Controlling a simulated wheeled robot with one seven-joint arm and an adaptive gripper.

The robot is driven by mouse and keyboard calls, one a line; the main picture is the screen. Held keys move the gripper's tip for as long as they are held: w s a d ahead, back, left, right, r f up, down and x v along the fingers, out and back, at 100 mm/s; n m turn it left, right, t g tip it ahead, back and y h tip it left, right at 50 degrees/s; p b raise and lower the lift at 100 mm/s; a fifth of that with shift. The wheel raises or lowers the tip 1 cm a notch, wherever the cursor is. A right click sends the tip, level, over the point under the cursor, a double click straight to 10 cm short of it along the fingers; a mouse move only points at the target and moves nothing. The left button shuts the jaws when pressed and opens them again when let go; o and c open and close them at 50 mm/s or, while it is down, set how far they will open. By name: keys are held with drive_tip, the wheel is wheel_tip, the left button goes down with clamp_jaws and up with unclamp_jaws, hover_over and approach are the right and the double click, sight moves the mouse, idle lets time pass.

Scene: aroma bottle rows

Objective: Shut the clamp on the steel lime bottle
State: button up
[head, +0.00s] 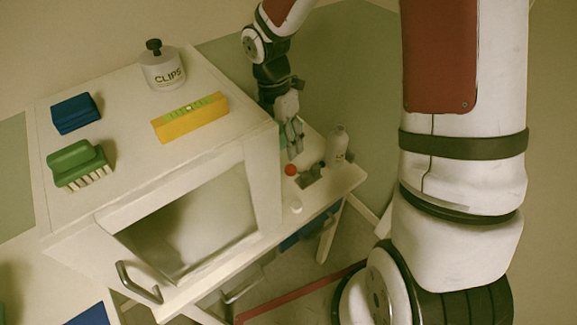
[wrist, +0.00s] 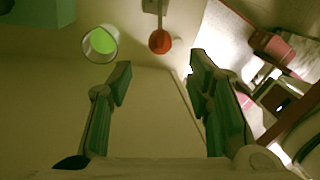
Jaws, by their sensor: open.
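My gripper (head: 292,138) is low over the side shelf beside the cabinet, with its fingers pointing down. In the wrist view its two dark green fingers (wrist: 160,80) are wide apart with nothing between them. A red knob (wrist: 159,41) on a short metal lever, apparently the clamp's handle, lies just beyond the fingertips; the knob also shows in the head view (head: 290,169). A round pale-rimmed thing with a lime centre (wrist: 100,43), perhaps the lime bottle from above, is left of the knob. A pale grey bottle (head: 337,145) stands upright right of my gripper. Whether the clamp touches a bottle is unclear.
A small white cylinder (head: 296,206) stands near the shelf's front edge. The cabinet top holds a CLIPS jar (head: 162,70), a yellow level (head: 190,118), a green brush (head: 78,163) and a blue block (head: 75,113). The cabinet wall rises close left of my gripper.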

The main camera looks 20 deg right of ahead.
sight(289, 167)
drive_tip(key=f, duration=0.3)
drive_tip(key=s+f, duration=0.1)
drive_tip(key=f, duration=0.5)
drive_tip(key=shift+s+d, duration=0.2)
drive_tip(key=shift+d, duration=0.1)
clamp_jaws()
